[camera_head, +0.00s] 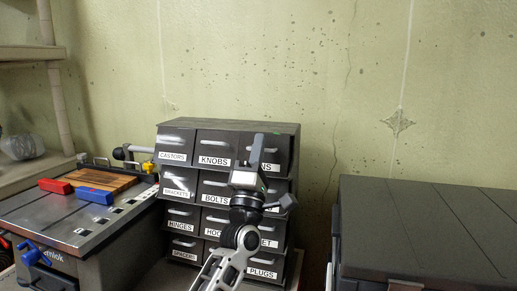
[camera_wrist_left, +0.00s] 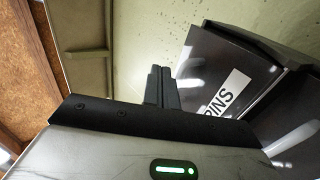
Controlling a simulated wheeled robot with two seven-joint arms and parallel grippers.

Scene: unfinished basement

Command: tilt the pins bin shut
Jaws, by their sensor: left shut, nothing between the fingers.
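The pins bin (camera_head: 285,153) is the right-hand bin in the top row of a dark grey bin cabinet (camera_head: 230,125). My left gripper covers part of its front, so only the end of its label shows in the head view. In the left wrist view the white PINS label and the dark front of the pins bin (camera_wrist_left: 212,62) show at the right, turned at an angle. How far it is tilted I cannot tell. My left gripper (camera_head: 258,141) points up in front of the bin; its fingers (camera_wrist_left: 161,72) are together and empty. Whether they touch the bin is unclear. My right gripper is not in view.
Other labelled bins, such as the knobs bin (camera_head: 216,147), fill the cabinet. A workbench (camera_head: 62,222) with red and blue blocks stands at the left. A large dark chest (camera_head: 430,220) stands at the right. The wall (camera_head: 290,60) is close behind.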

